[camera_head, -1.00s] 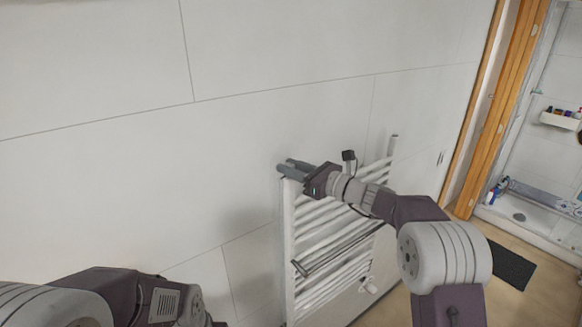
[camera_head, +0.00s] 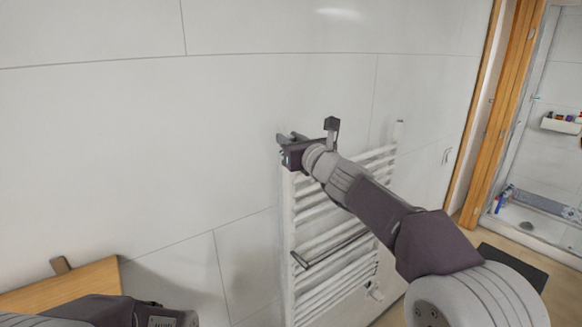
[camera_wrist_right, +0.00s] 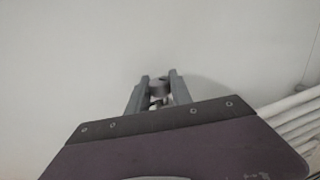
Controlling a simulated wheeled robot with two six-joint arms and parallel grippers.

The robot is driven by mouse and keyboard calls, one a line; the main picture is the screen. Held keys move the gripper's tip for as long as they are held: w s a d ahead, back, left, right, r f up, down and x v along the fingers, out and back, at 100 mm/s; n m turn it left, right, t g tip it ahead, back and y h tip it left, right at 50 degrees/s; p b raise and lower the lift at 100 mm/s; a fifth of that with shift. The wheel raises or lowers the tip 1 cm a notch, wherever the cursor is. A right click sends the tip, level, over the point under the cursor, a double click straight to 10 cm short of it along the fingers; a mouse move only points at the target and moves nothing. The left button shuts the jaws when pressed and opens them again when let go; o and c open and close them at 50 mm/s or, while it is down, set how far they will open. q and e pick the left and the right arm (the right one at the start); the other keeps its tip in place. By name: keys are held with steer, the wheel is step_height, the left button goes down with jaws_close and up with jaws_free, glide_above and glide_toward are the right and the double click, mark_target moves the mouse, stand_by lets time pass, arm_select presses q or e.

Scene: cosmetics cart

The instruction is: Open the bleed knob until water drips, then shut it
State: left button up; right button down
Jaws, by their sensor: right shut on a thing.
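The white ladder-type towel radiator (camera_head: 289,240) stands against the tiled wall. My right gripper (camera_head: 285,138) is at its top left corner in the head view. In the right wrist view my right gripper (camera_wrist_right: 158,85) has its two fingers shut on a small grey round piece, the bleed knob (camera_wrist_right: 158,86), which sits between the fingertips. The knob is hidden behind the fingers in the head view. No water drip shows.
A dark bar (camera_head: 330,250) hangs across the radiator's middle rungs. A wooden board (camera_head: 65,285) is at the lower left. A wooden door frame (camera_head: 485,110), a shower and a dark mat (camera_head: 512,268) are to the right. The wall left of the radiator is bare.

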steer(key=m+h+b, duration=0.2)
steer(key=t+h+b, duration=0.1)
steer(key=h+b, duration=0.1)
steer(key=shift+a+f+m, duration=0.25)
steer(key=shift+f+m, duration=0.05)
steer(key=shift+m, duration=0.1)
steer(key=shift+r+m+h, duration=0.1)
steer(key=shift+m+h, duration=0.2)
steer(key=shift+h, duration=0.2)
steer(key=shift+r+m+t+h, duration=0.25)
steer(key=shift+m+h, duration=0.45)
steer(key=shift+h, duration=0.4)
arm_select(q)
steer(key=shift+f+p, duration=0.5)
steer(key=shift+f, duration=2)
arm_select(e)
steer(key=shift+d+m+h, duration=0.1)
steer(key=shift+m+h, duration=0.9)
steer(key=shift+h, duration=0.6)
steer(key=shift+f, duration=0.1)
steer(key=c, duration=1.3)
jaws_free()
arm_select(q)
steer(key=shift+w, duration=0.2)
arm_select(e)
steer(key=shift+o, duration=0.8)
steer(key=shift+w+f, duration=0.1)
steer(key=shift+w, duration=0.15)
